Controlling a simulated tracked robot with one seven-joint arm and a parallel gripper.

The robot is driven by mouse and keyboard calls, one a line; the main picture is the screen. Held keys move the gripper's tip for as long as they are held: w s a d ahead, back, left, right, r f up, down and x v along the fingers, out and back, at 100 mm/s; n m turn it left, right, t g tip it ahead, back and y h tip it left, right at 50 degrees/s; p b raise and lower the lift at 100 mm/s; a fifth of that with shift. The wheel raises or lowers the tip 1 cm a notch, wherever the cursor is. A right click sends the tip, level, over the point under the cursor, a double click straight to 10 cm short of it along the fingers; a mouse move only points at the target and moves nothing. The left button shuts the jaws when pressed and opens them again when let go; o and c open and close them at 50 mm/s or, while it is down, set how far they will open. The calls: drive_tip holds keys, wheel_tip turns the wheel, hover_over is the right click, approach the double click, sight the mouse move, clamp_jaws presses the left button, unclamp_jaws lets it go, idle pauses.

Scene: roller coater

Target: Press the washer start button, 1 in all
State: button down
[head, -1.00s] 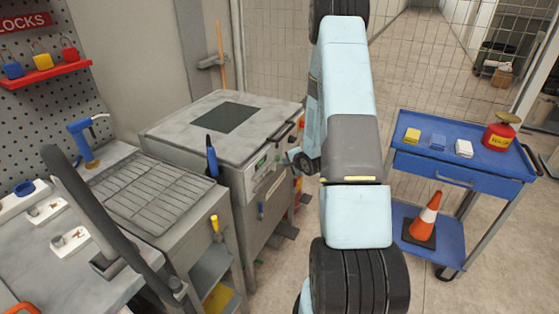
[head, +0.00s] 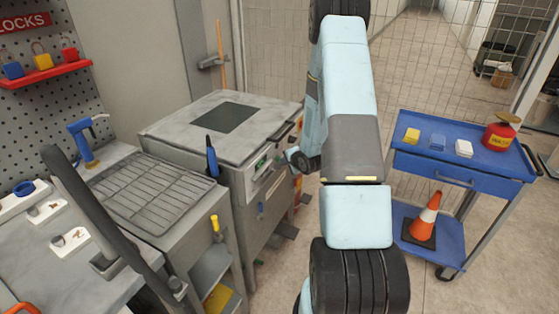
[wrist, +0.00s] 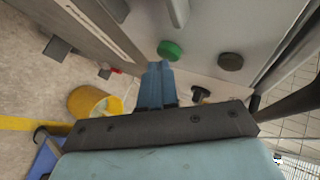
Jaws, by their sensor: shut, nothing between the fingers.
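The washer (head: 180,128) is a worn grey cabinet with a dark window in its lid, left of my arm in the head view. Its front panel (wrist: 205,28) fills the top of the wrist view. A round green button (wrist: 170,50) sits on it, with a round dark button (wrist: 230,62) to its right. A black knob (wrist: 200,94) shows lower down. My gripper (wrist: 158,68) is shut and empty, its blue fingertips just below the green button; I cannot tell whether they touch it. In the head view my wrist is beside the washer front and the fingertips are not clear.
A grey bench with a ribbed tray (head: 150,190) stands left of the washer. A blue cart (head: 460,168) with small blocks, a red can and a traffic cone stands at right. A yellow container (wrist: 93,103) is on the floor in the wrist view. Floor between washer and cart is mostly clear.

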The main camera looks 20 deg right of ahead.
drive_tip(key=shift+w+a, duration=0.15)
drive_tip(key=shift+w, duration=0.05)
idle(0.3)
drive_tip(key=shift+s, duration=0.15)
drive_tip(key=shift+s+d, duration=0.5)
drive_tip(key=shift+s, duration=0.05)
idle(0.4)
drive_tip(key=shift+s+d, duration=0.8)
drive_tip(key=shift+s, duration=0.2)
drive_tip(key=shift+s+d, duration=0.8)
drive_tip(key=shift+s, duration=0.2)
